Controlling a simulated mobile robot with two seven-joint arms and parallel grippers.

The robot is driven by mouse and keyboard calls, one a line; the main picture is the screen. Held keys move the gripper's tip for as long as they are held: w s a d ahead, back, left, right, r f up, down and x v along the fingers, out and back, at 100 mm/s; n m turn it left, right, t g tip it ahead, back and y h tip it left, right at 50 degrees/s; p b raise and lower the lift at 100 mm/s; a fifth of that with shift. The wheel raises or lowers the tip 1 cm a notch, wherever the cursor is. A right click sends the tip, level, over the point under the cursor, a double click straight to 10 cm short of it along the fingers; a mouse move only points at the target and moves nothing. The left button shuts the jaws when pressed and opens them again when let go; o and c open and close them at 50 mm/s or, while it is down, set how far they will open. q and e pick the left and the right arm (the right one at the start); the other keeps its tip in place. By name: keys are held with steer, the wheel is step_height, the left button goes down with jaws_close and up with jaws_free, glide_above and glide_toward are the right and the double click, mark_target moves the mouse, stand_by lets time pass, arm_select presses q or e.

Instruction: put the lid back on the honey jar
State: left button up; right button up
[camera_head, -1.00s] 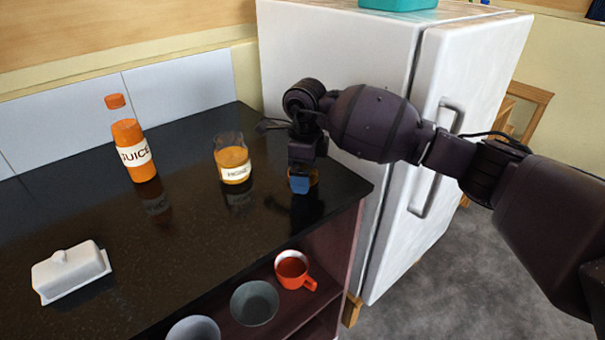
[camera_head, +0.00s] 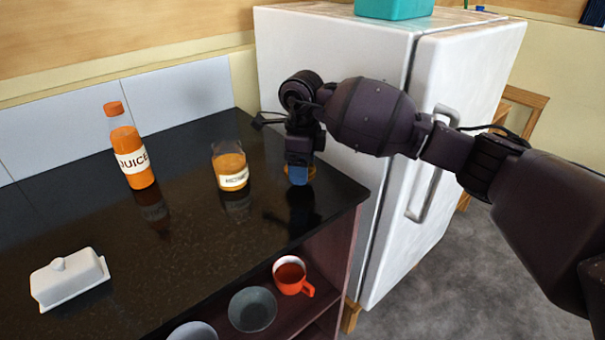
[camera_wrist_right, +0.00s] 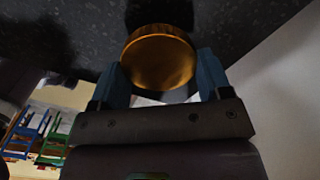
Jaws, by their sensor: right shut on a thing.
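The honey jar (camera_head: 230,168) stands upright and open on the dark counter, with amber honey and a white label. My right gripper (camera_head: 299,176) is to the right of the jar, a little above the counter near the fridge. It is shut on the lid, a round golden disc. In the right wrist view the lid (camera_wrist_right: 160,58) sits between the two blue fingertips of my right gripper (camera_wrist_right: 163,78). In the head view the lid is mostly hidden behind the fingers. My left gripper is not in view.
An orange juice bottle (camera_head: 131,155) stands left of the jar. A white butter dish (camera_head: 68,279) is at the front left. The white fridge (camera_head: 335,60) stands beside the counter (camera_head: 180,250). A red mug (camera_head: 291,277) and bowls sit on the shelf below.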

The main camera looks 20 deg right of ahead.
step_height(320, 180, up, 17)
steer(key=p, duration=0.1)
steer(key=shift+p, duration=0.4)
